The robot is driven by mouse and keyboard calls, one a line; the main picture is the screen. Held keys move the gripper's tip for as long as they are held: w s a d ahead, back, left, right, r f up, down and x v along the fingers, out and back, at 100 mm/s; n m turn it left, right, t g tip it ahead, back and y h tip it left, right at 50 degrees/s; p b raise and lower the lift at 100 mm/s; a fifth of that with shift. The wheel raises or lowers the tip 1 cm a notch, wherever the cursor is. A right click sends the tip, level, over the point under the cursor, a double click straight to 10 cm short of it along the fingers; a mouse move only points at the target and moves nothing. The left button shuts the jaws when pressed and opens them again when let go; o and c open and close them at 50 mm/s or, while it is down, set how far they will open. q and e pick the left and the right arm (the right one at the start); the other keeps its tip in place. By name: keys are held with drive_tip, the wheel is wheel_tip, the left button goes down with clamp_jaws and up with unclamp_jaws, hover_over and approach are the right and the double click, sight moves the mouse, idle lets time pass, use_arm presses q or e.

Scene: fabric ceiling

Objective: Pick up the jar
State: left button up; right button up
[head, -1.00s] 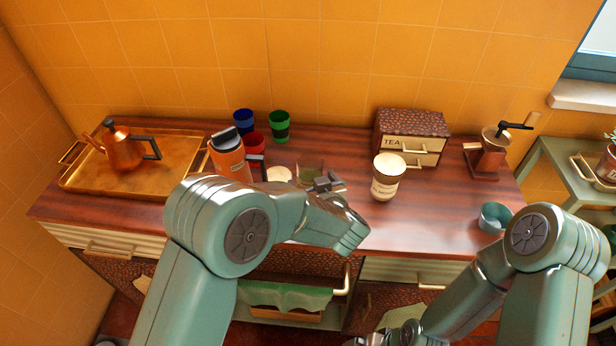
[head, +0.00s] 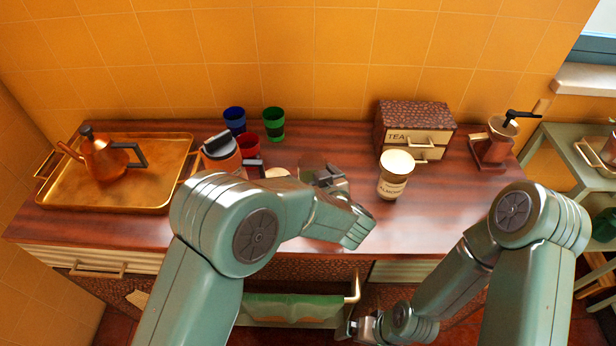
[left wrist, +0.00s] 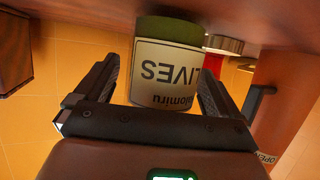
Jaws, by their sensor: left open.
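A jar with a dark green body and a white label reading OLIVES (left wrist: 168,75) shows upside down in the left wrist view. It stands between the two fingers of my left gripper (left wrist: 158,85), which is open, with a gap visible beside the fingers. In the head view the olives jar (head: 312,163) is mostly hidden behind my left gripper (head: 326,176). A second jar, cream and labelled ALMONDS (head: 394,176), stands upright to the right. My right gripper (head: 350,327) is low in front of the counter; its jaws are unclear.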

use_arm(q)
drive_tip(key=shift+w+a, duration=0.15)
drive_tip(key=shift+f, duration=0.1)
drive_tip(key=shift+c, duration=0.4)
drive_tip(key=shift+d, duration=0.2)
drive_tip(key=c, duration=1.3)
drive_tip(key=shift+a, duration=0.1)
drive_tip(key=shift+r, duration=0.5)
wheel_tip(320, 180, up, 19)
drive_tip(key=shift+r+p, duration=0.1)
drive_tip(key=shift+p, duration=0.7)
